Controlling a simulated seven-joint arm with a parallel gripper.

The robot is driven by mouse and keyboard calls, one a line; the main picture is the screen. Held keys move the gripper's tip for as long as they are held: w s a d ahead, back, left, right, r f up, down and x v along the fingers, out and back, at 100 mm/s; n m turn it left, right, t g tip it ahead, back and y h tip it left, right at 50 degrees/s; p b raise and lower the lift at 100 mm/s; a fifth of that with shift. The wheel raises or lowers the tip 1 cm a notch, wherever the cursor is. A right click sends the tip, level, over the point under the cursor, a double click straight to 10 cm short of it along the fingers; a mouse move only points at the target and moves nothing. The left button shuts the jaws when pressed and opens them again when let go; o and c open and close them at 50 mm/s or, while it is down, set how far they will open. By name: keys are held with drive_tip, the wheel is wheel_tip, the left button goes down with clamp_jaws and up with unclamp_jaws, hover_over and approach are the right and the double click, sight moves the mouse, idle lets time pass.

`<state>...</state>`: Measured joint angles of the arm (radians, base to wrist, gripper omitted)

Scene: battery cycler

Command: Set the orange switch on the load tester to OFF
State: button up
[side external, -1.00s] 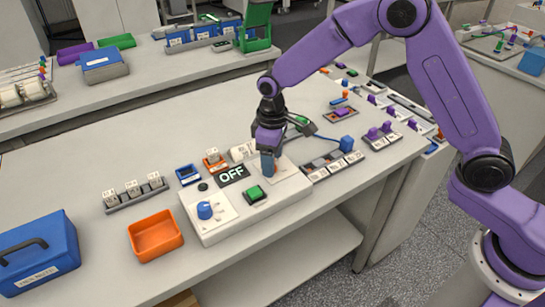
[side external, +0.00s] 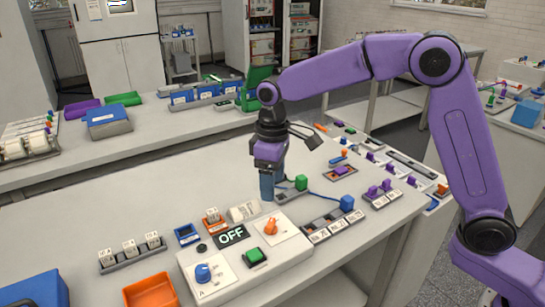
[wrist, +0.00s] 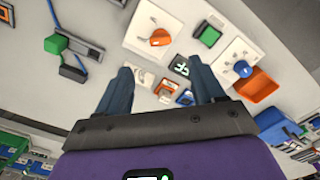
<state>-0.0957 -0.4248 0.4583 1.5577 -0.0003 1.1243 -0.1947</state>
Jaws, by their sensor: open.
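The load tester (side external: 222,284) is a white box near the table's front edge. Its orange switch (side external: 271,227) stands on a white plate at the right end and also shows in the wrist view (wrist: 160,38). The black display (side external: 232,236) reads OFF. A green button (side external: 254,256) and a blue knob (side external: 203,272) are also on the tester. My gripper (side external: 267,197) is raised above and behind the switch, apart from it. In the wrist view its two fingers (wrist: 160,72) are spread with nothing between them.
An orange bin (side external: 150,292) and a blue box (side external: 35,290) are at the front left. A rack of small white blocks (side external: 130,250) stands left of the tester. Labelled modules (side external: 325,232) sit to its right.

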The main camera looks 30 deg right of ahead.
wheel_tip(320, 180, up, 6)
drive_tip(key=shift+f, duration=0.1)
idle(0.5)
drive_tip(key=s+d+f+n, duration=0.1)
drive_tip(key=s+d, duration=0.4)
drive_tip(key=s, duration=0.5)
drive_tip(key=s+d+f+n, duration=0.2)
drive_tip(key=s+d, duration=0.3)
drive_tip(key=s, duration=0.6)
drive_tip(key=s+d+f+n, duration=0.1)
drive_tip(key=s+d+f, duration=0.2)
drive_tip(key=s+d, duration=0.3)
drive_tip(key=s, duration=0.5)
drive_tip(key=shift+s+f, duration=0.15)
drive_tip(key=shift+f, duration=0.2)
